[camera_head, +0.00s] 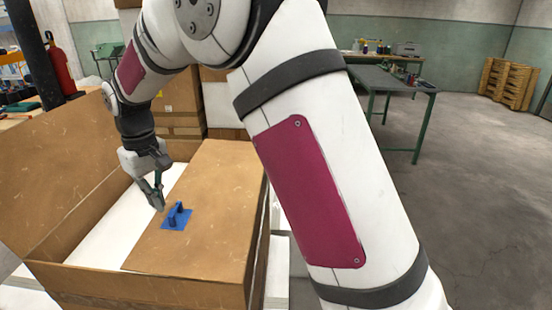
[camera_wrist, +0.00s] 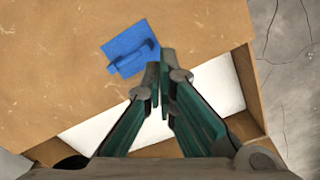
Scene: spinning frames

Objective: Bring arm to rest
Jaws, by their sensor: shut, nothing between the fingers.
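My gripper (camera_head: 157,203) hangs at the end of my white arm, fingers pointing down, over a large open cardboard box. Its two green-sided fingers are together at the tips in the wrist view (camera_wrist: 164,75), with nothing between them. A blue piece with a raised handle (camera_head: 172,223) lies on a brown cardboard panel (camera_head: 215,180), just right of the fingertips in the head view. The blue piece also shows in the wrist view (camera_wrist: 122,57), beside the fingertips and apart from the grip. My arm's elbow and upper link cover much of the head view.
The box's left flap (camera_head: 50,165) stands raised, and a white surface (camera_head: 115,230) shows inside. Stacked cartons (camera_head: 180,110) stand behind it. A green worktable (camera_head: 390,80) is at the back right, with wooden pallets (camera_head: 508,83) beyond. The concrete floor (camera_head: 480,190) at right is clear.

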